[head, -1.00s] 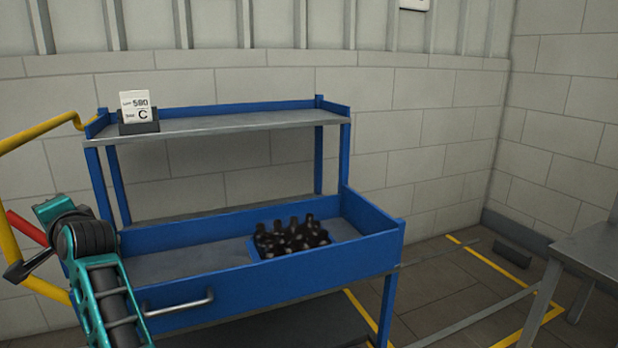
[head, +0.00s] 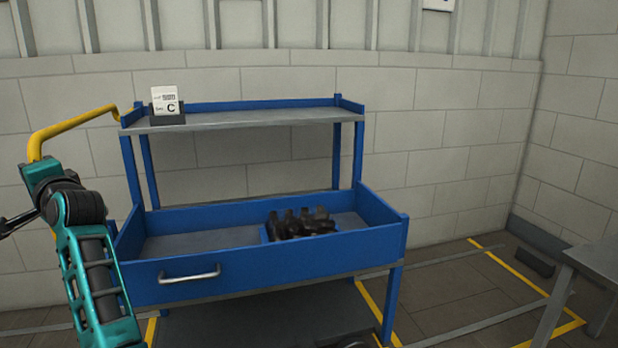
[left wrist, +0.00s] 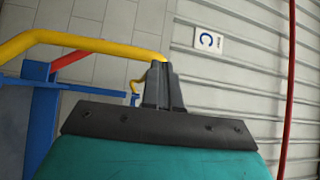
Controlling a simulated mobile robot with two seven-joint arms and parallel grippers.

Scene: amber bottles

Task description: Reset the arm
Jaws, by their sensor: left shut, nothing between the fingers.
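My left arm (head: 93,280) rises at the left edge of the head view, bent at its dark joint, beside the left end of the blue cart. In the left wrist view my left gripper (left wrist: 163,68) has its dark fingers together, with nothing held. A yellow rail shows behind the fingers there. Dark bottles (head: 300,224) stand close together in a small blue crate (head: 264,236) on the cart's lower tray. My right gripper is in neither view.
A grey table (head: 595,262) stands at the right.

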